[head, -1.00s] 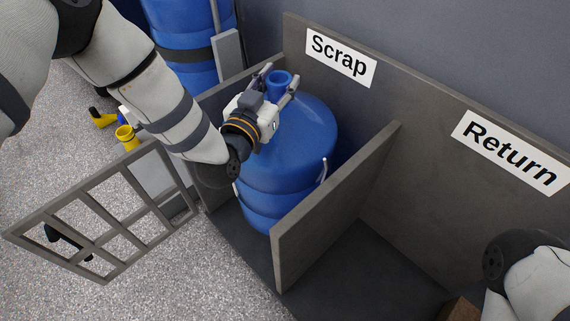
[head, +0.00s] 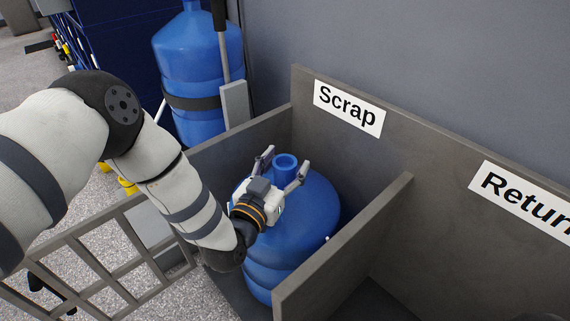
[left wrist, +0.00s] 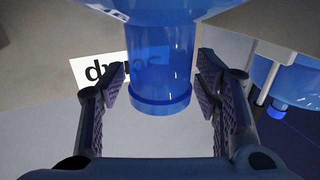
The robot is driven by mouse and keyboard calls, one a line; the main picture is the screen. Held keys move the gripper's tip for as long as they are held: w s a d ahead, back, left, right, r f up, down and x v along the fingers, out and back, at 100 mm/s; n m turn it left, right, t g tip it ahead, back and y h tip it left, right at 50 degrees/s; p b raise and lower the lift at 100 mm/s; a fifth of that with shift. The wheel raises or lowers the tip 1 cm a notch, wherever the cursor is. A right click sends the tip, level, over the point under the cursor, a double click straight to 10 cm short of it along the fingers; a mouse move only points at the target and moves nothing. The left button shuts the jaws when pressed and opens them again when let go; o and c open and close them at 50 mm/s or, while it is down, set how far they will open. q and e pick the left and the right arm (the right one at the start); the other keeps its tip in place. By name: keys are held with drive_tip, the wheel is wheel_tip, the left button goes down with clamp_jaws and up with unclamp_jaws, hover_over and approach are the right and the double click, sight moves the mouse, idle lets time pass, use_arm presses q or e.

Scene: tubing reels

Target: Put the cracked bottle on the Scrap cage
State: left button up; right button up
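A large blue bottle (head: 300,215) stands upright inside the Scrap cage (head: 240,135), between its side walls and under the Scrap label (head: 348,106). I cannot make out a crack on it. My left gripper (head: 284,163) is at the bottle's neck, with one finger on each side. In the left wrist view the neck (left wrist: 161,65) shows between the spread fingers (left wrist: 163,95), with a gap on both sides. The gripper is open and holds nothing. The bottle's lower part is partly hidden by my left arm and the divider. My right gripper is out of view.
A barred gate (head: 95,262) stands swung open at the front left. Another blue bottle (head: 198,60), strapped, stands behind the left wall beside a dark blue rack (head: 110,50).

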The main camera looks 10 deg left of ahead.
use_arm(q)
drive_tip(key=shift+s+r, duration=0.1)
drive_tip(key=shift+r, duration=0.05)
drive_tip(key=s+a+p, duration=0.2)
drive_tip(key=s+p, duration=0.1)
drive_tip(key=s, duration=0.8)
drive_tip(key=shift+s+a, duration=0.15)
drive_tip(key=shift+s, duration=0.15)
